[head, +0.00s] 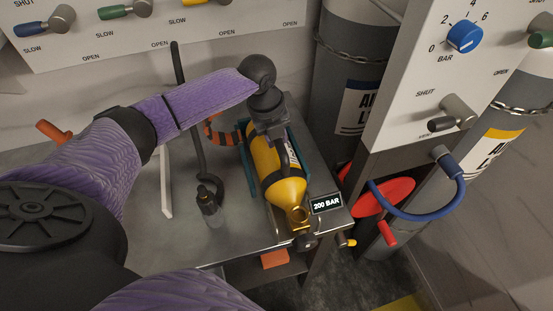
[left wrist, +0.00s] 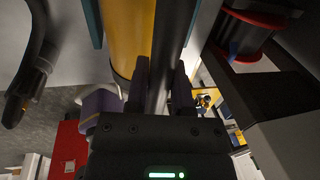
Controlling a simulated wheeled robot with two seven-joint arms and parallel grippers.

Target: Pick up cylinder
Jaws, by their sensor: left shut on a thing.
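The yellow cylinder (head: 284,190) lies in a teal cradle on the metal bench, its brass valve end toward the front edge. Its yellow body also shows in the left wrist view (left wrist: 130,40). My left gripper (head: 270,130) is over the cylinder's far part, with its fingers (left wrist: 160,78) shut on a dark bar running along the cylinder. The gripper hides part of the cylinder, and the exact contact is hard to see. My right gripper is not in view.
A "200 BAR" label (head: 326,204) is by the valve end. A black hose with a nozzle (head: 208,200) stands left of the cylinder. An orange coiled hose (head: 222,135) is behind it. A panel with a blue knob (head: 464,37) and grey tanks (head: 345,60) stand to the right.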

